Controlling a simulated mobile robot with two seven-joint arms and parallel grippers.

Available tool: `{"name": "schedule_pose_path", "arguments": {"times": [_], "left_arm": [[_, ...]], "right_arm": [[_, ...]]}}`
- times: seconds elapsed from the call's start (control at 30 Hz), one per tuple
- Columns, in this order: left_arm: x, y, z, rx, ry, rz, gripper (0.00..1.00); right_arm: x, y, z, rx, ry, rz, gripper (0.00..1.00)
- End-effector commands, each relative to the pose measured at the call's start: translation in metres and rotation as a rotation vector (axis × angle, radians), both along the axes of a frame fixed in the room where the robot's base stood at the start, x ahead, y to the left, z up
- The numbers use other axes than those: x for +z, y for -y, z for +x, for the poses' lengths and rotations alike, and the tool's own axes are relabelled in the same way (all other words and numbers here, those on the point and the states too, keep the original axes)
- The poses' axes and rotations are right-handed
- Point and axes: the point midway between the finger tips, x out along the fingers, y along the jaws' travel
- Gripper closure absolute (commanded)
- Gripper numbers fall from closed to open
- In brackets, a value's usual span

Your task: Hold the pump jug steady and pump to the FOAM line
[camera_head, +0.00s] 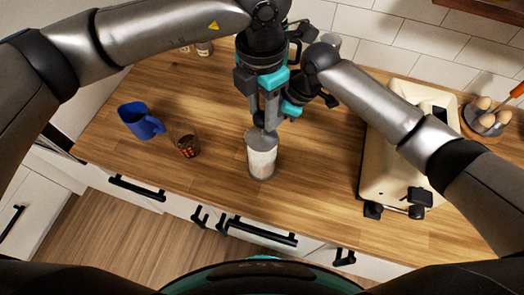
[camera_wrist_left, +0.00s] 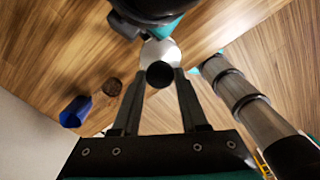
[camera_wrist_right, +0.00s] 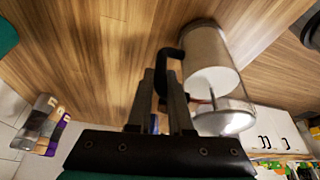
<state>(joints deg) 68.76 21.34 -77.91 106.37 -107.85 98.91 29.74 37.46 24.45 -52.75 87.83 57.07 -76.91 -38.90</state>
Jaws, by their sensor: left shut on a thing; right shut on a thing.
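The pump jug (camera_head: 262,163) stands upright on the wooden counter, a clear cylinder with white contents and a grey lid. A FOAM line is too small to make out. My left gripper (camera_head: 265,122) points down from above, shut on the jug's black plunger knob, which shows between its fingers in the left wrist view (camera_wrist_left: 160,75). My right gripper (camera_wrist_right: 162,82) is shut on the jug's black handle (camera_wrist_right: 170,56) at the jug's side. In the head view the right fingers are largely hidden behind the left gripper. The jug's body (camera_wrist_right: 208,58) also shows in the right wrist view.
A blue mug (camera_head: 140,121) and a small glass with dark contents (camera_head: 186,146) stand left of the jug. The counter's front edge is close to the jug.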

Motion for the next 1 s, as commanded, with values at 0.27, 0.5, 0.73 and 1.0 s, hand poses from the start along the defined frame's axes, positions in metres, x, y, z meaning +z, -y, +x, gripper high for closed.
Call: {"name": "schedule_pose_path", "arguments": {"times": [0.27, 0.5, 0.73, 1.0], "left_arm": [[-0.026, -0.001, 0.002, 0.006, 0.004, 0.0, 1.0], [-0.027, -0.001, 0.003, 0.005, 0.007, 0.001, 1.0], [-0.014, 0.0, 0.004, 0.006, 0.012, -0.004, 1.0], [0.011, 0.001, 0.004, 0.004, 0.012, -0.005, 1.0]], "right_arm": [[0.0, -0.004, -0.003, 0.01, -0.005, 0.006, 1.0], [0.001, -0.004, -0.003, 0.01, -0.004, 0.007, 1.0], [0.0, -0.003, -0.003, 0.01, -0.004, 0.005, 1.0], [0.0, -0.002, -0.003, 0.008, -0.005, 0.003, 1.0]]}}
